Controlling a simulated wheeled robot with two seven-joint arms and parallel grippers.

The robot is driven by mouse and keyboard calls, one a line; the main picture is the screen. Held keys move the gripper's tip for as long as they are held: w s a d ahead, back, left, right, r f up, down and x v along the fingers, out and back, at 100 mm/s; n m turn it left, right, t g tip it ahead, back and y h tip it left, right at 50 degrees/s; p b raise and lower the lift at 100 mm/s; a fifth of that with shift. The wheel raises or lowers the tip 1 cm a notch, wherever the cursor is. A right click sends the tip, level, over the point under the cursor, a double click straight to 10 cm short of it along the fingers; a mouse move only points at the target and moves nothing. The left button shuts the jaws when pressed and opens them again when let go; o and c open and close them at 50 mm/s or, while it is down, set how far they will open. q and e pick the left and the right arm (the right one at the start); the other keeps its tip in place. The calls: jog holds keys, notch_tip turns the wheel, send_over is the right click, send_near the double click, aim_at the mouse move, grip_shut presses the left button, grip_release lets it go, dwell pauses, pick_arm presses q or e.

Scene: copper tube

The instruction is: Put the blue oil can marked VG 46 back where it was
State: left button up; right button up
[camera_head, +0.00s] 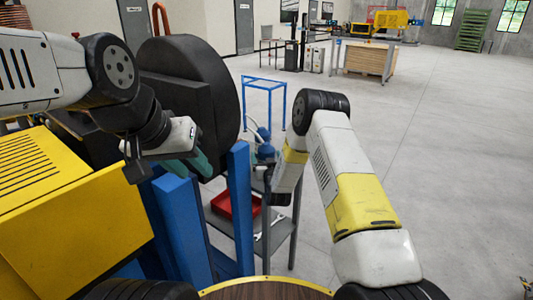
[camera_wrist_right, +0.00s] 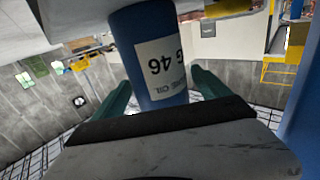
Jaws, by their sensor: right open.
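The blue oil can (camera_head: 264,148) shows in the head view beside my right gripper, at the top of a grey shelf stand, partly hidden. In the right wrist view the can (camera_wrist_right: 142,25) fills the middle, with its white label reading 46 upside down. My right gripper (camera_wrist_right: 160,86) is open, with one teal finger on each side of the can and gaps between fingers and can. In the head view its fingers are mostly hidden behind the arm. My left gripper (camera_head: 165,168) hangs at the left near the blue posts; its jaw opening is unclear.
The grey shelf stand (camera_head: 272,238) has a red tray (camera_head: 240,203) on a lower shelf. Blue posts (camera_head: 239,205), a yellow machine (camera_head: 75,220) and a large black disc (camera_head: 190,85) crowd the left. Open floor (camera_head: 440,150) lies to the right.

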jog(key=s+d, duration=0.2)
jog(key=s, duration=0.9)
notch_tip(320, 180, up, 11)
jog(key=d+g, duration=0.2)
jog(key=s+d+r+g, duration=0.4)
jog(key=s+r, duration=0.4)
jog(key=r, duration=0.2)
jog(key=s+d+r+g, duration=0.1)
jog(key=s+d+g, duration=0.1)
jog(key=s, duration=0.7)
jog(key=s+d+r+g, duration=0.1)
jog(key=s+d+r, duration=0.1)
jog(key=s, duration=0.8)
jog(key=s+d+r+m+g, duration=0.1)
jog(key=s+d+r+g, duration=0.1)
jog(key=s, duration=0.7)
jog(key=shift+s+d+g+h, duration=0.15)
jog(key=shift+g+h, duration=0.15)
jog(key=shift+r, duration=0.1)
